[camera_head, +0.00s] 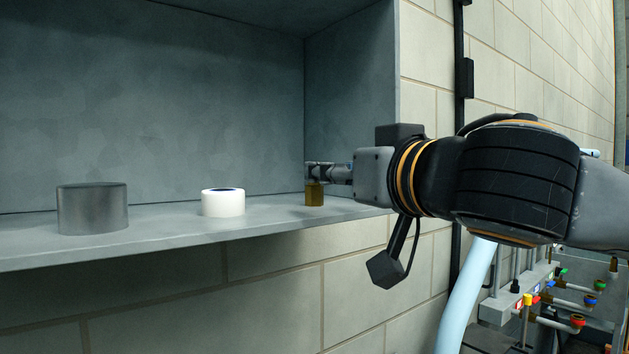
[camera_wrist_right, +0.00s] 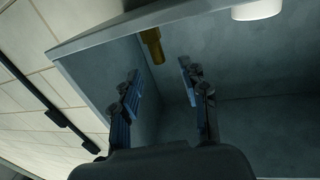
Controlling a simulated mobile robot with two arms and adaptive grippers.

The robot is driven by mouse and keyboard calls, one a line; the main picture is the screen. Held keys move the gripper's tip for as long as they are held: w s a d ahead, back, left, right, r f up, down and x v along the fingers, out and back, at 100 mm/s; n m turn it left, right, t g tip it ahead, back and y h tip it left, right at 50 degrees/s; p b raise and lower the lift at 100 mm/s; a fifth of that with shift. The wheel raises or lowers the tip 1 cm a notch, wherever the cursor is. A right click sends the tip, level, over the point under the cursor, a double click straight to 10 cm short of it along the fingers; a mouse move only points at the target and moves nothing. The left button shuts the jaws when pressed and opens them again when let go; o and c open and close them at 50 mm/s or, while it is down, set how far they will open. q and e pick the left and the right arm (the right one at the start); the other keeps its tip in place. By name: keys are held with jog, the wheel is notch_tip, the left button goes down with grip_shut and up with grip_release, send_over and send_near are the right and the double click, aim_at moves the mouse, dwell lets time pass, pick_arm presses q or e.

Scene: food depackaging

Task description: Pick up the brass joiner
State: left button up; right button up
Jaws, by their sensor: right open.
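The brass joiner (camera_head: 314,195) is a small gold-brown cylinder standing upright on the grey shelf, near the shelf's right wall. It also shows in the right wrist view (camera_wrist_right: 153,46), ahead of and between the lines of the two fingers. My right gripper (camera_head: 318,172) reaches in from the right at the joiner, and its fingers overlap the joiner's top in the head view. In the right wrist view the right gripper (camera_wrist_right: 160,82) is open, with empty space between its blue-padded fingers. My left gripper is not in view.
A white ring-shaped piece with a blue top (camera_head: 223,203) and a grey cylinder (camera_head: 92,208) stand on the shelf (camera_head: 265,217) to the left. The shelf's right wall (camera_head: 350,100) is close to my right gripper. Pipes with coloured fittings (camera_head: 560,310) are at lower right.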

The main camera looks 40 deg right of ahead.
aim_at(315, 185)
jog(key=x, duration=0.3)
jog(key=shift+w+d+r+p, duration=0.1)
jog(key=shift+w+p, duration=0.15)
jog(key=shift+p, duration=0.3)
jog(key=p+x, duration=0.2)
jog(key=x, duration=0.2)
jog(key=shift+w+d, duration=0.1)
jog(key=shift+d, duration=0.2)
jog(key=shift+w, duration=0.15)
jog(key=shift+s, duration=0.2)
jog(key=c, duration=0.4)
grip_shut()
